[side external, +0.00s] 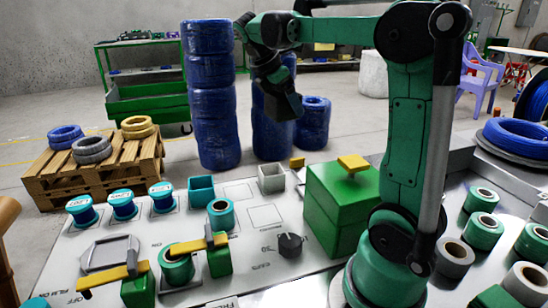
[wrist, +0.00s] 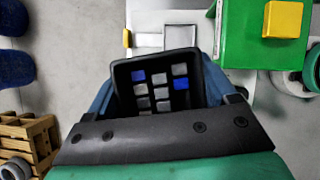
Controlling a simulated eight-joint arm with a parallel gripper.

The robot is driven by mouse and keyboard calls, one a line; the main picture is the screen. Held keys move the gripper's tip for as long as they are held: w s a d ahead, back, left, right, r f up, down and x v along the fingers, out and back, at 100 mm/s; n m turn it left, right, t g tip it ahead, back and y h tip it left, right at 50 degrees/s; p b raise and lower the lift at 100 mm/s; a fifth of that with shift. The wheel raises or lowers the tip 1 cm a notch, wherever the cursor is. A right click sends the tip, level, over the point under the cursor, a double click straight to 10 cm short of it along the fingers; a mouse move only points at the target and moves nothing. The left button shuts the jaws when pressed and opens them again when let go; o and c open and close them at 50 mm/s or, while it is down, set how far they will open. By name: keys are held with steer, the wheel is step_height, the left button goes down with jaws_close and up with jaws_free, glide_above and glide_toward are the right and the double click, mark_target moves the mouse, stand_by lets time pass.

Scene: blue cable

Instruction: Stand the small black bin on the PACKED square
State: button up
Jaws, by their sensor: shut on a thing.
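The small black bin (wrist: 122,76) is between my gripper's blue fingers (wrist: 158,92) in the wrist view, and the gripper is shut on it. Several small grey and blue pieces lie inside the bin. In the side view my gripper (side external: 283,104) hangs in the air above and behind the work table, with a dark shape at its end; bin and fingers are hard to tell apart there. The table has pale outlined squares (side external: 266,215) behind the black knob. I cannot read the word PACKED on any of them.
A green box with a yellow handle (side external: 340,205) stands right of the outlined squares. A teal bin (side external: 201,190) and a grey bin (side external: 271,178) stand along the back edge. Blue cable stacks (side external: 209,100) rise behind the table. Spools and yellow-handled fixtures fill the front left.

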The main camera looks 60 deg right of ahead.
steer(key=n+t, duration=0.1)
steer(key=n, duration=0.1)
glide_above(274, 210)
steer(key=a, duration=0.1)
steer(key=f, duration=0.1)
steer(key=shift+h, duration=0.3)
steer(key=f, duration=1.9)
steer(key=shift+w+a+f, duration=0.4)
steer(key=shift+f, duration=0.1)
steer(key=o, duration=1.3)
